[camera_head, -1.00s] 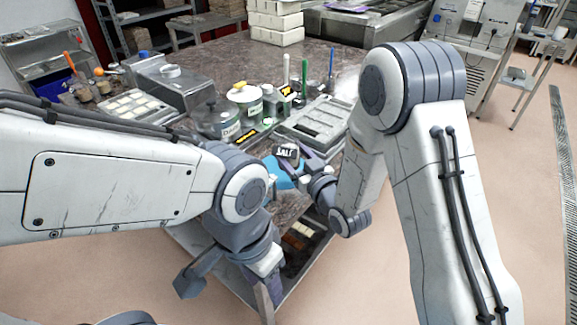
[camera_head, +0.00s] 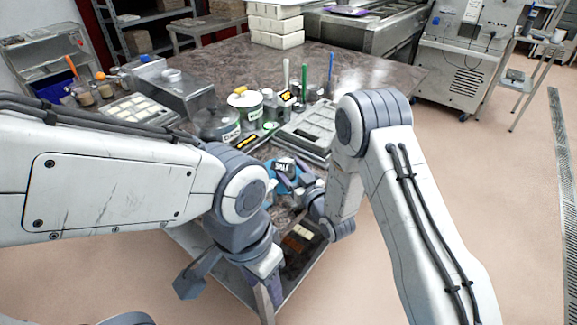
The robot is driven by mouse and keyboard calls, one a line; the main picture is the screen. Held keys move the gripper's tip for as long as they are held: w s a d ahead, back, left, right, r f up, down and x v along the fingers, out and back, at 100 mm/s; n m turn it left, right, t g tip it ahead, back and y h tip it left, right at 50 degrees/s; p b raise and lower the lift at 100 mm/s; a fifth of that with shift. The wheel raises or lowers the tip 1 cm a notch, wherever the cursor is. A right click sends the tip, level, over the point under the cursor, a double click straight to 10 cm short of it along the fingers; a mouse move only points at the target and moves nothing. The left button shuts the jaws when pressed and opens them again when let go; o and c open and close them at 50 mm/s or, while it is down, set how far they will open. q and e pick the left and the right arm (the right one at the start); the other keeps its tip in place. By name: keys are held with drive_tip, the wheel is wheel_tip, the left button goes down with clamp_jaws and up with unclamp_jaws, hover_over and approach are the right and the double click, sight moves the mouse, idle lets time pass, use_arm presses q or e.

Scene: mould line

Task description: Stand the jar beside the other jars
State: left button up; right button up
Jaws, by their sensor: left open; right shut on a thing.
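The jar (camera_head: 284,164), with a dark label reading SALT, is between the fingers of my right gripper (camera_head: 292,178), near the table's front corner. The fingers hide part of it, and I cannot tell whether its base touches the surface. Other jars stand behind it to the left: a grey-lidded jar (camera_head: 217,124) with a partly readable label, a white-lidded jar (camera_head: 245,104) with a yellow knob, and a dark jar (camera_head: 270,103). My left gripper (camera_head: 222,280) is open and empty, low in front of the table and away from the jars.
A blue patch (camera_head: 276,181) lies by the held jar. A grey mould tray (camera_head: 306,132) is behind it; green and blue upright sticks stand beyond. A metal machine (camera_head: 172,88) and a white mould (camera_head: 137,108) are at left.

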drive_tip(key=shift+f, duration=0.15)
drive_tip(key=o, duration=1.5)
drive_tip(key=shift+c, duration=0.2)
